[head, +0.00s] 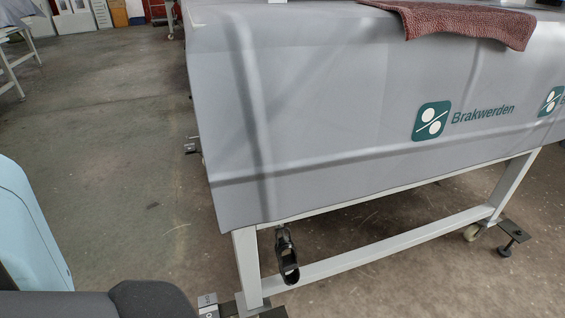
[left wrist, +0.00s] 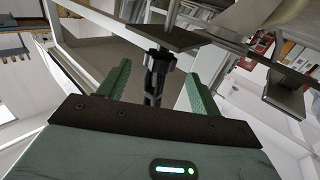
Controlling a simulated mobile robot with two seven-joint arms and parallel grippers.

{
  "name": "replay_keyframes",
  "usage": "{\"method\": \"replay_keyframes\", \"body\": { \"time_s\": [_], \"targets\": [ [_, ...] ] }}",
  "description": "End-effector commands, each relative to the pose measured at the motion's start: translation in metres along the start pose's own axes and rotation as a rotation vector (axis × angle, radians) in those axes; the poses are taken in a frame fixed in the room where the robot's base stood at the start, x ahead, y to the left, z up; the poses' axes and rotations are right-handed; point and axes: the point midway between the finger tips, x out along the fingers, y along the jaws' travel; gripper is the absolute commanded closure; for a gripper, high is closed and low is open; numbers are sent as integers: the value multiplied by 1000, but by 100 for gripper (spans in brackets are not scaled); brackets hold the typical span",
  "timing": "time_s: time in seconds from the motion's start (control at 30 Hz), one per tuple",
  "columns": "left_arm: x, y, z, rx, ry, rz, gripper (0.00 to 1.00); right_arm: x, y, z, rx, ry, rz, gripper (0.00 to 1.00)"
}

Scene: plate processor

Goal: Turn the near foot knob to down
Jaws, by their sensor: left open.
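In the left wrist view a black lobed knob (left wrist: 160,58) sits below a flat dark plate, with a black ribbed piece (left wrist: 153,88) extending from it toward my gripper. My left gripper (left wrist: 158,76) is open, its two green fingers to either side of this black piece, with gaps visible on both sides. In the head view the near leg's foot (head: 208,303) shows only partly at the bottom edge; its knob is not clear there. My right gripper is in neither view.
A table under a grey cover (head: 310,120) fills the right of the head view, with a red cloth (head: 465,22) on top. A black fitting (head: 287,255) hangs under its frame (head: 385,240). Another foot (head: 512,235) stands at the right. The floor (head: 110,120) at left is clear.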

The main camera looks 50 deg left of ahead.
Motion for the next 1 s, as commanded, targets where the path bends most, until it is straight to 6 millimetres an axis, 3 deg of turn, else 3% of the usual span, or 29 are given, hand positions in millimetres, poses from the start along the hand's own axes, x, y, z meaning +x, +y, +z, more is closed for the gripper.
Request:
{"method": "replay_keyframes", "body": {
  "time_s": [0.5, 0.87, 1.0],
  "targets": [
    [68, 0, 0, 0, 3, 0, 36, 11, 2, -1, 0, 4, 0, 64],
    [74, 0, -1, 0, 1, 0, 36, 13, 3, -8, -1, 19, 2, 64],
    [74, 0, -1, 0, 1, 0, 50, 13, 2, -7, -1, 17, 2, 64]
  ]
}}
